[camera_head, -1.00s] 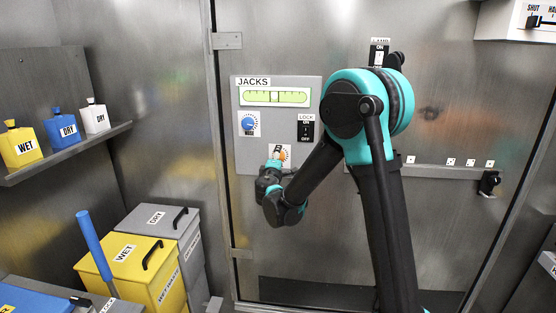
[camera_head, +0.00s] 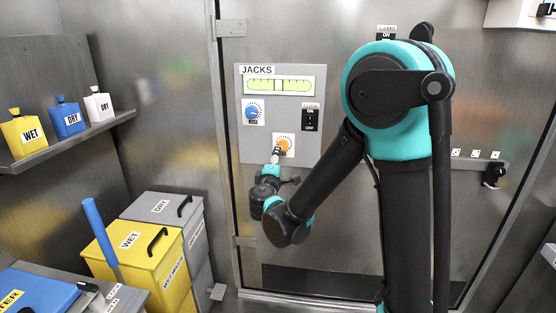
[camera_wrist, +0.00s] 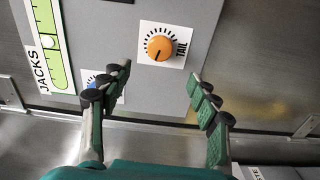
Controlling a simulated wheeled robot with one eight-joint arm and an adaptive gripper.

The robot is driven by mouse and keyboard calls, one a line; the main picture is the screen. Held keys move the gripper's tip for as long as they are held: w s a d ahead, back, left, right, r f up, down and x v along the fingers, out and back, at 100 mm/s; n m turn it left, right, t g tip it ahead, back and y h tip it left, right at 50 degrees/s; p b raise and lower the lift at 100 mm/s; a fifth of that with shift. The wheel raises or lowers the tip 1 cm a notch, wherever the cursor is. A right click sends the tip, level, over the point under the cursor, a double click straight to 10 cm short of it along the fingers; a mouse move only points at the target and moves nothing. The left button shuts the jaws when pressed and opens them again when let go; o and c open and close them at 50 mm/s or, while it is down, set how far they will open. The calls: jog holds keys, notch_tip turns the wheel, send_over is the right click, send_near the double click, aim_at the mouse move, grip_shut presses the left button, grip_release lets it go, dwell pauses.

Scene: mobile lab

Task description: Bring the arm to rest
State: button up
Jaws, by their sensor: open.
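My arm reaches in from the right in the head view, with a teal and black joint near the middle of the picture. My gripper (camera_head: 277,156) is in front of the jacks panel (camera_head: 255,151), near its lower edge. In the wrist view my gripper (camera_wrist: 163,88) is open and empty, its two fingers well apart. The orange TAIL knob (camera_wrist: 160,46) lies beyond the fingertips, between them and apart from them. It also shows in the head view (camera_head: 285,144), just above my gripper. A blue knob (camera_wrist: 98,80) is partly hidden behind the left finger.
Left of the arm stand a yellow WET bin (camera_head: 135,262) and a grey DRY bin (camera_head: 170,209). Yellow, blue and white bottles sit on a shelf (camera_head: 60,143). A blue rod (camera_head: 100,236) rises near the lower left. A rail handle (camera_head: 493,174) is at right.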

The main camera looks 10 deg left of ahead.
jog(key=s+d+f+m+g+h, duration=0.1)
jog(key=d+f+m+g+h, duration=0.15)
jog(key=d, duration=0.55)
jog(key=s+d+f+m+g+h, duration=0.1)
jog(key=d+f+m+g, duration=0.15)
jog(key=d, duration=0.55)
jog(key=s+d+f+m+g, duration=0.2)
jog(key=s+d+f+m, duration=0.15)
jog(key=d, duration=0.25)
jog(key=s+d+f+m+g, duration=0.2)
jog(key=s+d+f+m, duration=0.1)
jog(key=s+d, duration=0.3)
jog(key=s+f+m+g+y, duration=0.2)
jog(key=s+f, duration=0.2)
jog(key=s, duration=0.3)
jog(key=s+d+f+m+g+y, duration=0.1)
jog(key=s+f+m+g+y, duration=0.1)
jog(key=s, duration=0.6)
notch_tip(320, 180, down, 2)
jog(key=shift+d+m+g, duration=0.25)
jog(key=shift+m+g, duration=0.15)
jog(key=shift+m, duration=0.25)
jog(key=shift+w, duration=0.1)
jog(key=shift+c, duration=0.5)
